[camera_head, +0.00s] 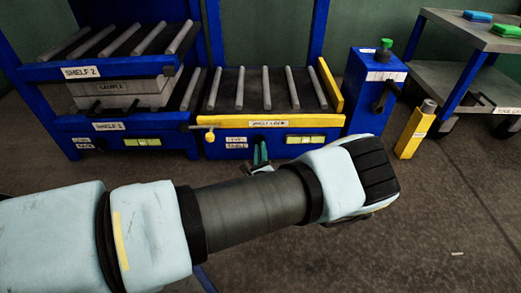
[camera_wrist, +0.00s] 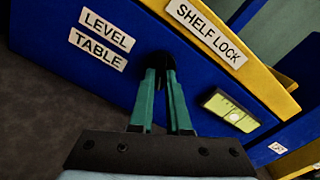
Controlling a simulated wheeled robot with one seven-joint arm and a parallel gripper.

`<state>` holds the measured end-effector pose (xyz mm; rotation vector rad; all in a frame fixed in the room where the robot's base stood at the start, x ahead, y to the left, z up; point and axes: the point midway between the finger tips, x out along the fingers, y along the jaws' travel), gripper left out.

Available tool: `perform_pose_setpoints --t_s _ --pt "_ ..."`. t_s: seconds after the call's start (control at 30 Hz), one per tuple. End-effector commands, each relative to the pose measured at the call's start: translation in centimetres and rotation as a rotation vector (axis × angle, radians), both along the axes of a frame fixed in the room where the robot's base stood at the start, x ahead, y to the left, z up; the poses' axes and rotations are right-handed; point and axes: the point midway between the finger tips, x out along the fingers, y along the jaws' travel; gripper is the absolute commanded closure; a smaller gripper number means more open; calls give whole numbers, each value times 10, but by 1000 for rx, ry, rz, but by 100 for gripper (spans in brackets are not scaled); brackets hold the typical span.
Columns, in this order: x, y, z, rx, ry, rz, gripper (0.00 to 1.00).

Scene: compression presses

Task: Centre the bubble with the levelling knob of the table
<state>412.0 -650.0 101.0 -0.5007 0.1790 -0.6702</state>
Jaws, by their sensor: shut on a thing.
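The level table (camera_head: 220,146) is a blue unit with a yellow front edge and grey rollers on top. Its levelling knob (camera_wrist: 155,58) is dark and sits on the blue front below the shelf lock label. My gripper (camera_wrist: 162,76) has its green fingers shut on the knob, which they partly hide. In the head view my gripper (camera_head: 260,154) is partly hidden behind my arm. The yellow-green bubble vial (camera_wrist: 218,103) is right of the knob. A pale round bubble (camera_wrist: 234,117) shows near its middle, slightly toward the lower right end. The vial also shows in the head view (camera_head: 305,139).
A blue rack (camera_head: 60,135) with shelves and a grey sample block (camera_head: 115,92) stands at left. A blue post with a green button (camera_head: 386,43), a yellow post (camera_head: 412,132) and a tool cart (camera_head: 445,75) stand at right. The floor in front is clear.

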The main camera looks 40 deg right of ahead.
Motion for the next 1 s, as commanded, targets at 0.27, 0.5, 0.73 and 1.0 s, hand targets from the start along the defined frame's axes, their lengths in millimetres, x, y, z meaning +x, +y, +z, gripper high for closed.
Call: perform_pose_setpoints --t_s 0.27,0.5,0.73,1.0 --pt "0 1 -1 1 1 1 77" --pt "0 1 0 0 1 1 55" --pt "-1 1 0 -2 1 0 55" --pt "-30 24 3 2 4 -1 55"
